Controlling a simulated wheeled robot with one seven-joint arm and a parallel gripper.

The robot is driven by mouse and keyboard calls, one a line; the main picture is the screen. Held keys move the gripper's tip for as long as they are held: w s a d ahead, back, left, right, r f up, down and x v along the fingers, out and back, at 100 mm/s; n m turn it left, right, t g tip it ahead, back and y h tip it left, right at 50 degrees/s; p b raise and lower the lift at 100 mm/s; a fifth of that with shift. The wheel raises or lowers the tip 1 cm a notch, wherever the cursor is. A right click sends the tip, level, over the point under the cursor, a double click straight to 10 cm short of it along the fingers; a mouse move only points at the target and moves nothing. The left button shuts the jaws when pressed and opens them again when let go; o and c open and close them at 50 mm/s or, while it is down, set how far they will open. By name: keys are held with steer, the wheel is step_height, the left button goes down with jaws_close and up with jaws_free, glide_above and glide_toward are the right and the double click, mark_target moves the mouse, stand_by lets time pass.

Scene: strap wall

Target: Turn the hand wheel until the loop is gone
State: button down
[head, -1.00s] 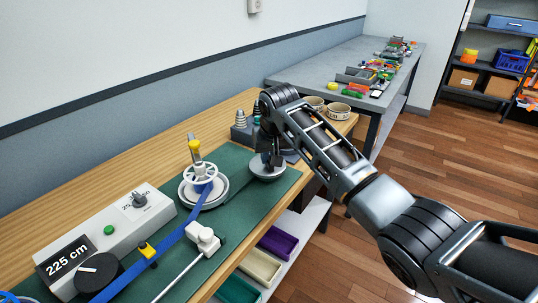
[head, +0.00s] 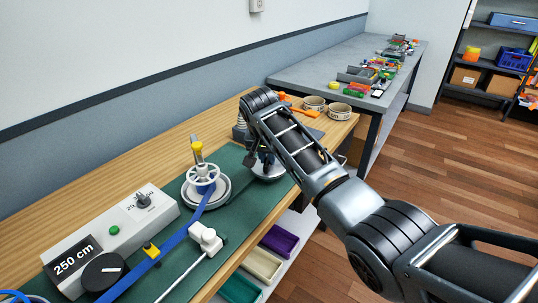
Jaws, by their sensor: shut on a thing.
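A grey round hand wheel (head: 270,175) stands on the green mat at the bench's right part, partly hidden by my arm. My gripper (head: 258,161) is down at the wheel's far left rim, shut on what seems to be its handle; the arm hides most of the grip. A blue strap (head: 172,243) runs from a white spoked reel (head: 201,176) on a round base, under a yellow clip, to the lower left. A blue curve (head: 12,297), perhaps part of the loop, shows at the lower left edge, cut off by the picture.
A white box (head: 130,225) with a green button and a black dial reads 250 cm. A white block (head: 206,238) with a rod stands in front of the strap. Tape rolls (head: 340,110) and orange tools lie behind the arm. Bins (head: 262,264) sit below the bench.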

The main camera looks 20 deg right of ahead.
steer(key=shift+w+a+m+g+h, duration=0.15)
steer(key=shift+m+g+h, duration=0.15)
steer(key=shift+m, duration=0.9)
steer(key=c, duration=1.1)
jaws_free()
steer(key=shift+r, duration=0.1)
steer(key=shift+b+v, duration=0.6)
steer(key=shift+v, duration=3.25)
